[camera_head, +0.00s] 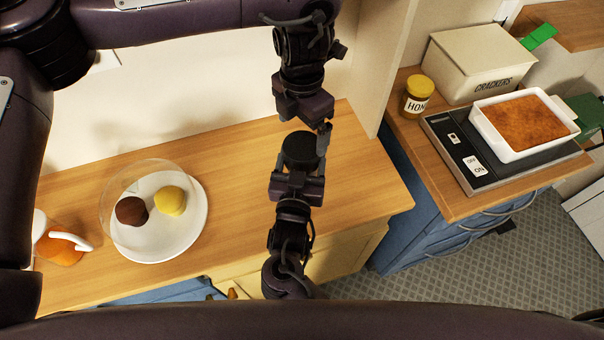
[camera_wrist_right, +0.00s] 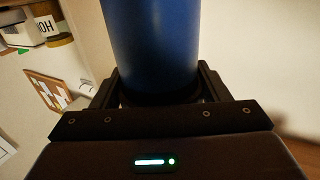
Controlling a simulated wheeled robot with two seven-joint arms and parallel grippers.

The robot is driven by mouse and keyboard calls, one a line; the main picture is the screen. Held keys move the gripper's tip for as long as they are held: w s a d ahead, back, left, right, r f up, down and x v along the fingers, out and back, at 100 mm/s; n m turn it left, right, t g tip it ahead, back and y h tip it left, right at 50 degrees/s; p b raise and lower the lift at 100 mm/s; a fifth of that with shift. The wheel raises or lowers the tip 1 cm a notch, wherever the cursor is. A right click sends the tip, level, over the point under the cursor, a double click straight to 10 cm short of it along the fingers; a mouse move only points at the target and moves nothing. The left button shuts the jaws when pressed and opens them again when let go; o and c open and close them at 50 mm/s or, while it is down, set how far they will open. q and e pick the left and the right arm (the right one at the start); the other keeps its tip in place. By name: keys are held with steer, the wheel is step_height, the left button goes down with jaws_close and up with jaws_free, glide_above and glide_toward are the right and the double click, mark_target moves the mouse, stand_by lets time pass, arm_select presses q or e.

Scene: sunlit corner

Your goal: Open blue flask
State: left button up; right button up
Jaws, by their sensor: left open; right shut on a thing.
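The blue flask (camera_wrist_right: 152,42) fills the upper middle of the right wrist view, with its body between my right fingers. In the head view I see it from above as a dark round top (camera_head: 302,149); its blue side is hidden there. My right gripper (camera_head: 299,168) is shut on the flask and holds it over the wooden counter. My left gripper (camera_head: 304,117) comes in from the top of the head view, open, with its fingers close to the dark top. I cannot tell whether they touch it.
On the counter (camera_head: 360,185), a plate (camera_head: 172,248) under a clear dome carries a brown and a yellow item. An orange pitcher (camera_head: 62,250) stands far left. At right are a honey jar (camera_head: 417,95), a crackers box (camera_head: 470,70) and a scale (camera_head: 455,150) with a baking dish (camera_head: 497,142).

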mark_target(302, 145)
arm_select(q)
steer(key=shift+o, duration=0.6)
steer(key=shift+r, duration=0.1)
arm_select(e)
steer(key=shift+c, duration=1.1)
arm_select(q)
steer(key=shift+r+n, duration=0.2)
steer(key=shift+n, duration=0.2)
arm_select(e)
steer(key=shift+c, duration=0.9)
arm_select(q)
step_height(302, 145, up, 5)
steer(key=n, duration=0.7)
steer(key=shift+n, duration=0.3)
step_height(302, 145, down, 12)
steer(key=shift+f, duration=0.1)
steer(key=c, duration=1.1)
steer(key=o, duration=1)
